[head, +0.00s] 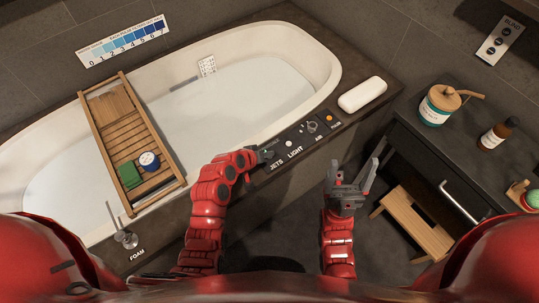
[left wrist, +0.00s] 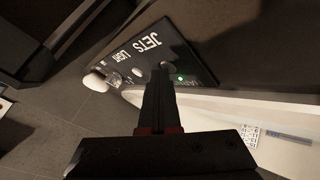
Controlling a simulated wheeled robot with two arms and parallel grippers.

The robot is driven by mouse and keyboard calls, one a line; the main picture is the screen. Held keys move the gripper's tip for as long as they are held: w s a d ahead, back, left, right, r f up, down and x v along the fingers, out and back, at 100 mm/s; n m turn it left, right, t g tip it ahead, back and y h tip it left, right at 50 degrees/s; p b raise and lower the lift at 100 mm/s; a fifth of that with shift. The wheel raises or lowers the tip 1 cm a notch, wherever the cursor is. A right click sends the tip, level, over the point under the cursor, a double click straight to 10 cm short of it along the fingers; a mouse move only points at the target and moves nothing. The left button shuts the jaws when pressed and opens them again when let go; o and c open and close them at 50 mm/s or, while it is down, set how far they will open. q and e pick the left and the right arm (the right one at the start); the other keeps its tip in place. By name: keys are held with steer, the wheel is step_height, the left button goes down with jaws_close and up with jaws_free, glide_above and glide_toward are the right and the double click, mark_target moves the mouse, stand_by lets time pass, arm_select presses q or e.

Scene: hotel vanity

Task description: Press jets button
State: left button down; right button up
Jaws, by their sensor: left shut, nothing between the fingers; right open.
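The dark control panel (head: 300,145) on the tub's rim carries the labels JETS, LIGHT and AIR. In the left wrist view, the JETS label (left wrist: 145,42) and a lit green lamp (left wrist: 181,77) show beside my fingertips. My left gripper (head: 262,156) is shut and empty, with its tip at the JETS end of the panel. It also shows in the left wrist view (left wrist: 162,70). The fingertips partly hide the jets button, and I cannot tell whether they touch it. My right gripper (head: 352,168) is open and empty, in front of the panel's right side.
A white light button (head: 289,143), a knob (head: 312,127) and an orange button (head: 329,118) sit along the panel. A white soap-like block (head: 362,95) lies on the rim. A wooden tray (head: 105,115) spans the tub. A dark cabinet (head: 450,150) stands right.

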arm_select(q)
steer(key=shift+r, duration=0.1)
steer(key=shift+r+p, duration=0.4)
steer(key=shift+r, duration=0.25)
steer(key=shift+r+p, duration=1.55)
steer(key=shift+r, duration=1.05)
steer(key=shift+f, duration=0.1)
